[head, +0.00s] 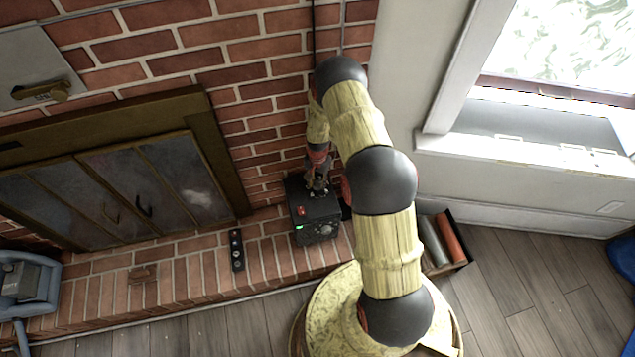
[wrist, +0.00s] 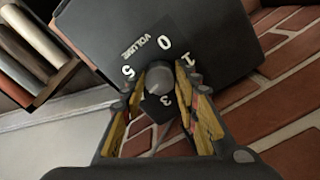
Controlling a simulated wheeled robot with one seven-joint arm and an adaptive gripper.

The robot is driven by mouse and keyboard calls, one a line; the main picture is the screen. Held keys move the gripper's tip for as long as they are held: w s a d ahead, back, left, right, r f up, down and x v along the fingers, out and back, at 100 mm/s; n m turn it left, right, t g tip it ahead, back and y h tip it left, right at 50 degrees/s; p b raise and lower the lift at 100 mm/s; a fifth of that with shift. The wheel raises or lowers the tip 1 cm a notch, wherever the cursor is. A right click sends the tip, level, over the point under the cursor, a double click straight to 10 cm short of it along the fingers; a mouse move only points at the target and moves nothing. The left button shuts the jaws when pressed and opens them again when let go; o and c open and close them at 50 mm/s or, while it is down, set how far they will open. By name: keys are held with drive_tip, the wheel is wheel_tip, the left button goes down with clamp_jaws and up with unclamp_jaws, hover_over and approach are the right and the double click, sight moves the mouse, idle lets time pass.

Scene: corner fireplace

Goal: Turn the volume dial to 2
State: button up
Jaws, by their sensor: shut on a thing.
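A black box (head: 312,232) stands on the brick hearth against the wall, with a red switch and a green light. In the wrist view the box (wrist: 110,28) carries a "VOLUME" label and a round grey dial (wrist: 158,80). The numbers 0, 1, 3 and 5 show around the dial; 2 and 4 are hidden behind my fingers. My gripper (wrist: 160,82) is shut on the dial, one finger on each side. Which number the dial points at is not clear. In the head view my gripper (head: 319,182) is over the box's top and hides the dial.
A small dark strip with several round spots (head: 237,250) lies on the hearth (head: 200,268) left of the box. A crate with rolls (head: 467,258) stands on the floor to the right. Fireplace doors (head: 110,195) are at the left. The brick wall (head: 255,75) is close behind.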

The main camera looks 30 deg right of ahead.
drive_tip(key=shift+n, duration=0.4)
drive_tip(key=n, duration=1.5)
drive_tip(key=shift+n, duration=0.4)
drive_tip(key=n, duration=0.4)
drive_tip(key=shift+n+p, duration=0.3)
drive_tip(key=o, duration=1.2)
drive_tip(key=shift+c, duration=0.2)
